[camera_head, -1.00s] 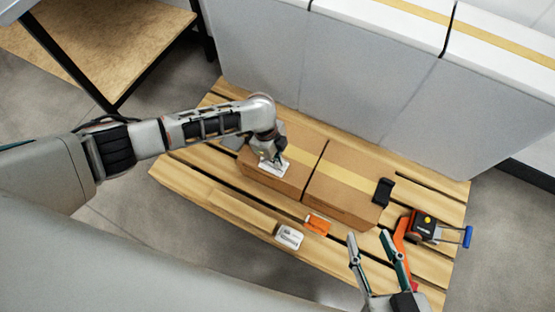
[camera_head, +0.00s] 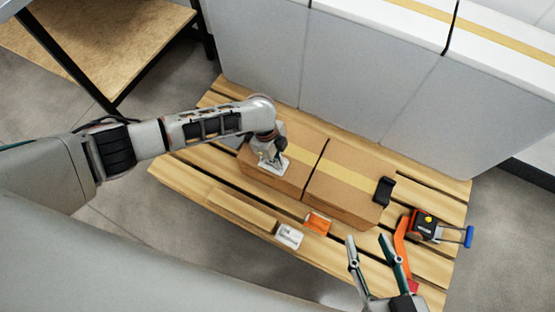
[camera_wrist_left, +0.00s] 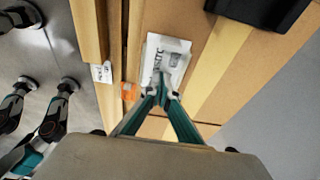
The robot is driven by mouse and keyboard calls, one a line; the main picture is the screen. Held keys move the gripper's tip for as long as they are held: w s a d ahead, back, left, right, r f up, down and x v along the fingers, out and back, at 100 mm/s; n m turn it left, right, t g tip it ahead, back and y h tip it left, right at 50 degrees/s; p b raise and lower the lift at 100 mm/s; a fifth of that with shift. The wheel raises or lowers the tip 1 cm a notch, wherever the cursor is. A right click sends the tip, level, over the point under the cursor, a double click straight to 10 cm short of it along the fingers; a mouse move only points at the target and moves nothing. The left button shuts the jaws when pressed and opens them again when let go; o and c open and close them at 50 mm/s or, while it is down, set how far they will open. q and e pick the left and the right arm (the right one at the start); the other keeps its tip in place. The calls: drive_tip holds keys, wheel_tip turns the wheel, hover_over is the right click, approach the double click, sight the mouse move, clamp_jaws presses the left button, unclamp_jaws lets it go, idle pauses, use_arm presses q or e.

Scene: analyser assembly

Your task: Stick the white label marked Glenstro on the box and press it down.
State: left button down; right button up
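A white label (camera_head: 272,167) with dark print lies against the top of the left part of the brown cardboard box (camera_head: 295,184). In the left wrist view the label (camera_wrist_left: 168,52) shows blocky letters, partly covered and too blurred to read in full. My left gripper (camera_head: 275,159) points down at the label. In the left wrist view its fingertips (camera_wrist_left: 162,94) are together at the label's edge, with the label between them. My right gripper (camera_head: 370,243) is open and empty in front of the box.
A second white label (camera_head: 289,236) and an orange label (camera_head: 318,223) lie on the wooden slats (camera_head: 220,199) in front of the box. A black holder (camera_head: 383,190) sits at the box's right end. An orange-and-black tape dispenser (camera_head: 425,226) is farther right. Grey cabinets (camera_head: 345,75) stand behind.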

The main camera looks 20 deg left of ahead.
idle(0.4)
use_arm(q)
drive_tip(key=shift+w+r, duration=0.15)
drive_tip(key=shift+r, duration=0.35)
drive_tip(key=shift+d+p+v, duration=0.2)
drive_tip(key=shift+p+v, duration=0.65)
drive_tip(key=shift+v, duration=0.15)
drive_tip(key=shift+d+p+v, duration=0.15)
drive_tip(key=shift+p+v, duration=0.35)
drive_tip(key=shift+v, duration=0.25)
drive_tip(key=shift+d+p+v, duration=0.15)
drive_tip(key=shift+p+v, duration=0.3)
drive_tip(key=shift+v, duration=0.35)
drive_tip(key=shift+s, duration=0.25)
use_arm(e)
drive_tip(key=w+r+t, duration=0.1)
drive_tip(key=w+r, duration=0.2)
drive_tip(key=r, duration=0.4)
drive_tip(key=shift+t, duration=0.3)
